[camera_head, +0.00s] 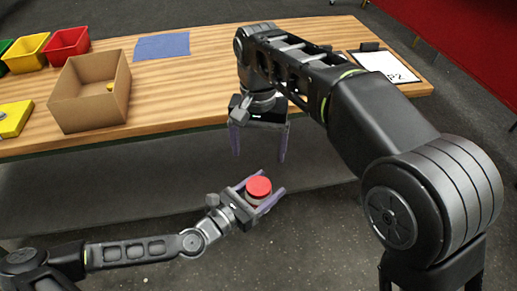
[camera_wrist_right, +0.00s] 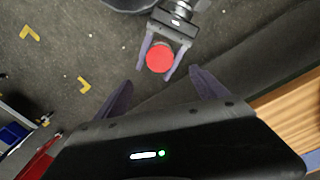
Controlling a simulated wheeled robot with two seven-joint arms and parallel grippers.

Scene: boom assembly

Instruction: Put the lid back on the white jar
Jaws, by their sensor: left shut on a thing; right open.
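The white jar (camera_head: 254,201) is held out in front of the table, over the floor, and mostly hidden by its round red lid (camera_head: 258,186) and the fingers. The lid sits on top of the jar; I cannot tell whether it is fully seated. My left gripper (camera_head: 264,197) is shut on the jar, with one finger on each side. My right gripper (camera_head: 259,157) is open and empty, above and behind the jar in the head view. In the right wrist view, the red lid (camera_wrist_right: 160,59) lies beyond and between my right gripper's spread fingers (camera_wrist_right: 155,85).
The wooden table (camera_head: 190,92) holds an open cardboard box (camera_head: 90,98), red (camera_head: 68,44) and yellow (camera_head: 27,52) bins, a blue cloth (camera_head: 162,46) and a clipboard (camera_head: 385,66). The table's front edge is just behind the grippers. Open floor surrounds the jar.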

